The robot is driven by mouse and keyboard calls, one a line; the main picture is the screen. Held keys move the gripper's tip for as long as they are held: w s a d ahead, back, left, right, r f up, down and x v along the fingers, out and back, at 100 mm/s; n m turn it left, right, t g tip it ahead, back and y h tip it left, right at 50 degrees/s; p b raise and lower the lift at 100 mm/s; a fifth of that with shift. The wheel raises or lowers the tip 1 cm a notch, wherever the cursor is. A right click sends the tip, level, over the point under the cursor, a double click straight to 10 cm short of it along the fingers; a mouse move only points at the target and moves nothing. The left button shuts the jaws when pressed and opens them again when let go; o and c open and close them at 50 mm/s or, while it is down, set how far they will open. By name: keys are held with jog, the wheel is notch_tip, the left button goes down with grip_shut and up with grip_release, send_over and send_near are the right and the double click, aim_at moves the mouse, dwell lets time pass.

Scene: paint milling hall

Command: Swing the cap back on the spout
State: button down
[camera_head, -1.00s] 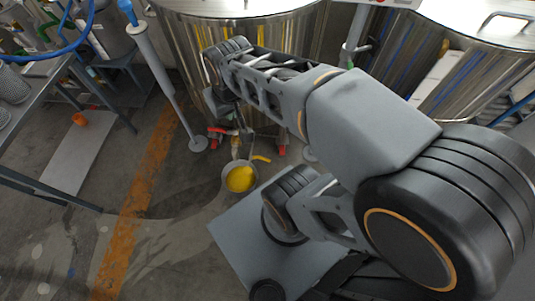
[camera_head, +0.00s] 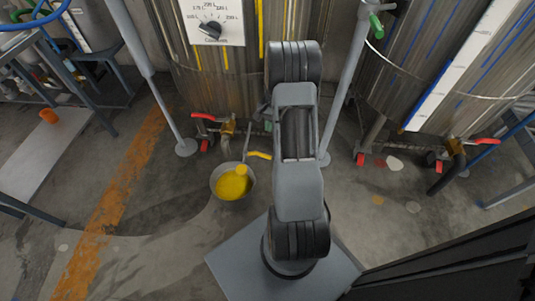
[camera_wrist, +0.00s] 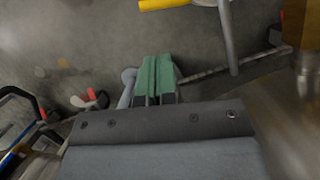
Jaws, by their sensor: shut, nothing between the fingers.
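The brass spout (camera_head: 228,127) with a red lever (camera_head: 203,117) sits low on the front of the middle steel vat. A brass block (camera_wrist: 300,22), likely part of it, shows at the right edge of the wrist view. A grey rod with a yellow end (camera_head: 258,155) hangs beside the spout; it also shows at the top of the wrist view (camera_wrist: 228,35). I cannot tell whether this is the cap's arm. The cap is not clearly seen. My gripper (camera_wrist: 156,62) has green fingers, shut and empty.
A bucket (camera_head: 216,190) with yellow paint stands on the floor below the spout. A thin dark chain or rod (camera_wrist: 235,65) runs right of my fingers. Grey posts (camera_head: 345,85) stand beside the vat. A second vat (camera_head: 440,60) is at right.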

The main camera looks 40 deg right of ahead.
jog(key=shift+d+f, duration=0.2)
jog(key=shift+f, duration=0.2)
jog(key=b+x, duration=0.4)
jog(key=x, duration=0.6)
jog(key=shift+s, duration=0.1)
dwell(0.3)
jog(key=shift+s+a+m+p, duration=0.15)
jog(key=shift+s+m+p, duration=0.05)
jog(key=shift+m+p, duration=0.2)
jog(key=shift+s+a+m+t+p, duration=0.3)
jog(key=shift+s+m+p, duration=0.15)
jog(key=shift+m, duration=0.25)
